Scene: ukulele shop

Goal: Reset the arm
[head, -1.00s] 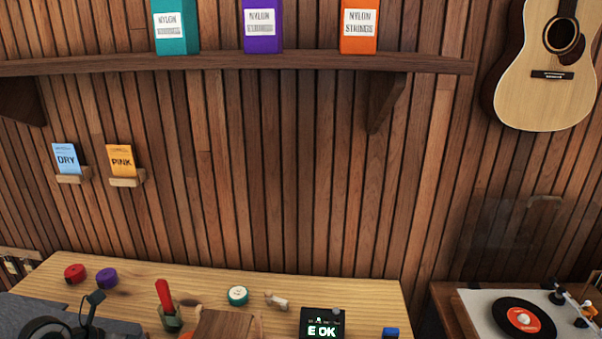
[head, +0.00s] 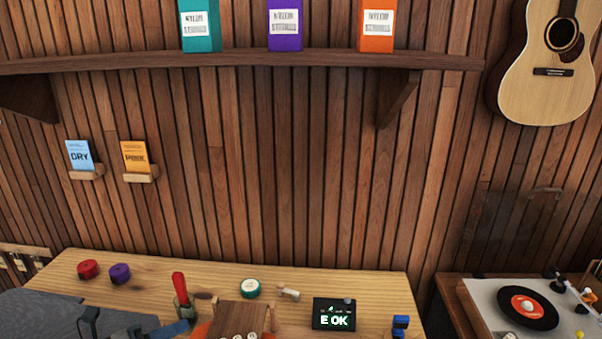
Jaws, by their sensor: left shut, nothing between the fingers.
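My left gripper (head: 182,326) shows at the bottom edge, to the left of the middle. Its dark blue-grey fingers are shut and empty and point to the right, just below a red-handled tool in a small greenish cup (head: 183,297). Much of my left arm is cut off by the bottom edge. My right gripper is not in view.
The wooden workbench (head: 385,285) holds a red roll (head: 88,269), a purple roll (head: 120,273), a green-rimmed round tin (head: 250,288), a tuner reading "E OK" (head: 334,314) and a blue item (head: 400,324). A record player (head: 490,300) stands at right.

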